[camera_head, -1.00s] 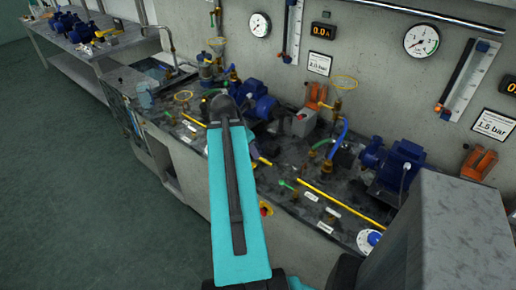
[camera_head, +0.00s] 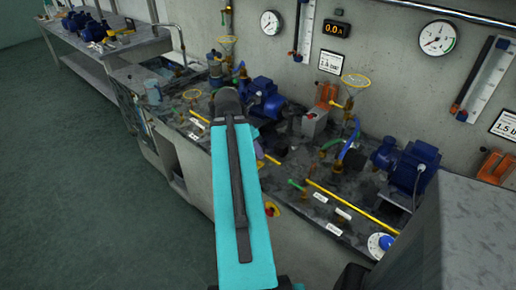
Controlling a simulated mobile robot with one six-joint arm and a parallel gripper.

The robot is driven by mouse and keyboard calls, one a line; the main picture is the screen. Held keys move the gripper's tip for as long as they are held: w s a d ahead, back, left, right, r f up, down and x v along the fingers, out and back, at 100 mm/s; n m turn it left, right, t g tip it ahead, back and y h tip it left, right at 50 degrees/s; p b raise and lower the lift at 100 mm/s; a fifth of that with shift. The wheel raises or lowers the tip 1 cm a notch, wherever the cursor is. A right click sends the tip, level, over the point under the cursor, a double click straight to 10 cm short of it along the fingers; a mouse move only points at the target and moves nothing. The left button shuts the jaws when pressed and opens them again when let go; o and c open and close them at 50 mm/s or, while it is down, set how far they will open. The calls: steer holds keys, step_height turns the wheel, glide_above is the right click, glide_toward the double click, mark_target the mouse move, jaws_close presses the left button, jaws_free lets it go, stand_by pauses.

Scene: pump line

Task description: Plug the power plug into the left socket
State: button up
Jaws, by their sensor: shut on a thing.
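My teal arm link (camera_head: 240,200) rises through the middle of the head view and covers part of the workbench. My gripper is hidden behind it, and I cannot see the power plug. A small lilac part shows beside the link, too small to tell what it is. I cannot make out the left socket for certain. A grey box (camera_head: 314,123) with a red part on it and an orange piece (camera_head: 327,94) behind it stands on the bench near the wall, right of my arm.
Blue pumps (camera_head: 416,165) stand on the dark bench (camera_head: 345,220) among hoses, valves and a yellow pipe (camera_head: 352,206). A sink lies at the bench's far left. Gauges (camera_head: 437,38) hang on the wall. A grey block (camera_head: 460,235) fills the lower right. The green floor (camera_head: 80,200) at left is clear.

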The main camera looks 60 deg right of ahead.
steer(key=shift+w, duration=0.1)
steer(key=shift+w+a, duration=0.1)
steer(key=shift+w, duration=0.1)
steer(key=w+a, duration=0.9)
steer(key=w, duration=0.4)
steer(key=w+a, duration=0.9)
steer(key=w, duration=0.3)
steer(key=w+a, duration=0.4)
steer(key=a, duration=0.6)
steer(key=w+a+r, duration=0.1)
steer(key=w+a, duration=0.3)
steer(key=a, duration=0.7)
steer(key=w+a+m, duration=0.1)
steer(key=w+a, duration=0.3)
steer(key=a, duration=0.7)
steer(key=shift+w+r, duration=0.15)
steer(key=shift+w, duration=0.1)
steer(key=shift+s, duration=0.15)
